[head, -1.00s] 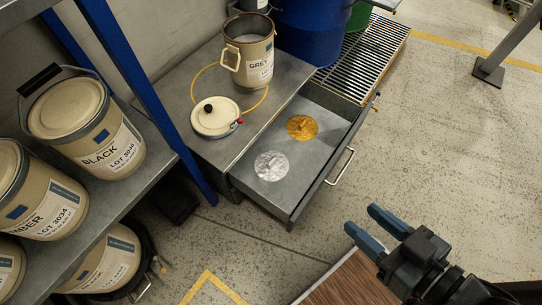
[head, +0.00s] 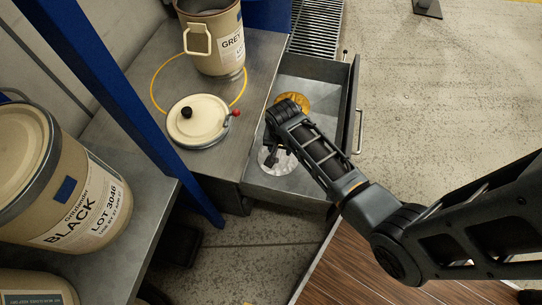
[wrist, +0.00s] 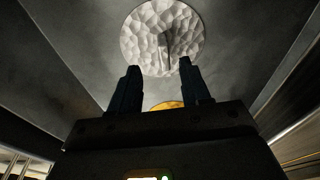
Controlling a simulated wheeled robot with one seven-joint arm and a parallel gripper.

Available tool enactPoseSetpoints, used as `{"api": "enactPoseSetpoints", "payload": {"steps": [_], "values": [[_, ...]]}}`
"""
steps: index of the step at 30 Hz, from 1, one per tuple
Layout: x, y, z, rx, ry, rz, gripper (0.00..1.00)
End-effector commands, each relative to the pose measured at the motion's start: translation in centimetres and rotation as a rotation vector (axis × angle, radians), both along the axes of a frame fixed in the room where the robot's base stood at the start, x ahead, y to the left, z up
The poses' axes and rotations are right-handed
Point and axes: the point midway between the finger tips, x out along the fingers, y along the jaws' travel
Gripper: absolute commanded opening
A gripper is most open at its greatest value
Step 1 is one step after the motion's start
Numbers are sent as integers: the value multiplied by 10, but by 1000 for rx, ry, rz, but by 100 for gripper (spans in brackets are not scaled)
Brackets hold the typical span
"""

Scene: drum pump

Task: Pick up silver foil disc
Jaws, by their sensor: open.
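The silver foil disc (wrist: 155,38) lies flat on the drawer floor, with a crinkled surface and a small raised tab at its middle. In the head view the silver foil disc (head: 284,163) is partly covered by my arm. My gripper (wrist: 158,75) is open and empty, with its two fingertips at the disc's near edge, one to each side; I cannot tell how far above it they are. A gold foil disc (head: 296,101) lies farther back in the same drawer; a sliver of it shows between my fingers in the wrist view.
The open metal drawer (head: 345,85) has raised walls around the discs and a handle (head: 360,130) on its right side. A blue post (head: 140,120) rises by the shelf with the BLACK drum (head: 100,220).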

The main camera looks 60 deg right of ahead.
Motion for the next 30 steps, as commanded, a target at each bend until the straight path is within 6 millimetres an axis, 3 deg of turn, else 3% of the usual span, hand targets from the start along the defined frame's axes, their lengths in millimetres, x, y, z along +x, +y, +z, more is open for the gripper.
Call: {"api": "enactPoseSetpoints", "payload": {"steps": [4, 14, 23, 30], "values": [[8, -13, -6, 17, 41, -51, 47], [10, -17, -36, 20, 49, -59, 47], [11, -21, -76, 20, 48, -58, 47], [12, -21, -81, 20, 47, -57, 47]]}}
